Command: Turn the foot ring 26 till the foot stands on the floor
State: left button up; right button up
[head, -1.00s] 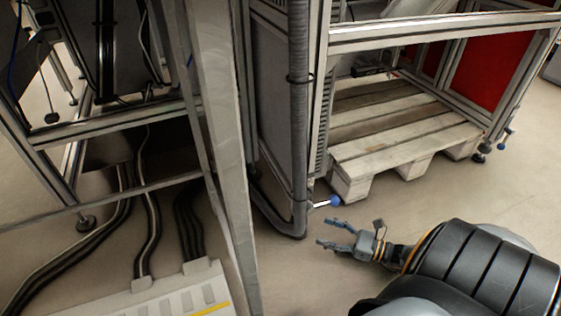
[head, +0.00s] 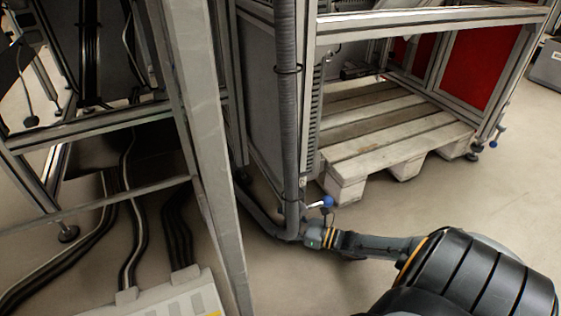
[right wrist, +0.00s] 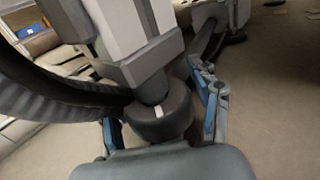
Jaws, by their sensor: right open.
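The foot ring (right wrist: 160,116) is a dark round collar with a short white mark, below a grey frame post (right wrist: 118,35) in the right wrist view. My right gripper (right wrist: 161,104) is open, with one blue-grey finger on each side of the ring; I cannot tell whether either touches it. The left fingertip is hidden behind the ring. In the head view, my right gripper (head: 310,236) is at the lower corner of the frame, partly hidden by the grey conduit. The ring is hidden there, and the foot's contact with the floor cannot be seen. My left gripper is out of view.
A ribbed grey conduit (head: 289,120) runs down close to my right gripper. A blue-tipped lever (head: 326,201) sticks out just above it. A wooden pallet (head: 345,165) stands behind. A black hose (right wrist: 60,105) crosses the wrist view. Floor at the right front is clear.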

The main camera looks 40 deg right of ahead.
jog(key=c, duration=1.1)
jog(key=shift+c, duration=0.6)
